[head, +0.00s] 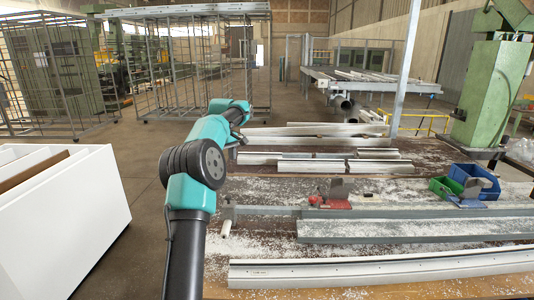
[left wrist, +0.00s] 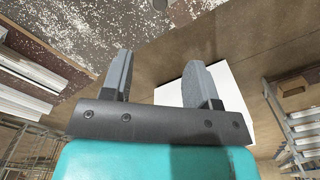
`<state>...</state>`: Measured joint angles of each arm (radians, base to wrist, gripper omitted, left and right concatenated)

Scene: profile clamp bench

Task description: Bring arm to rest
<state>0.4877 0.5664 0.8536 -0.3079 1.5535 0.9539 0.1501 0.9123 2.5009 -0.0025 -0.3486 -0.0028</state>
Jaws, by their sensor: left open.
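My left arm, teal and black, rises from the bottom of the head view and bends at its upper end, above the left end of the bench. My left gripper (left wrist: 160,65) shows in the left wrist view with its two grey fingers apart and nothing between them. In the head view the gripper is small and partly hidden by the arm, so its fingers are hard to make out. My right gripper is in neither view.
White profiles (head: 380,266) lie along the bench. A red clamp (head: 330,202) sits on the rail. Blue (head: 474,180) and green (head: 445,187) bins stand right. A white box (head: 62,220) stands left; open floor (head: 140,180) lies between it and the bench.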

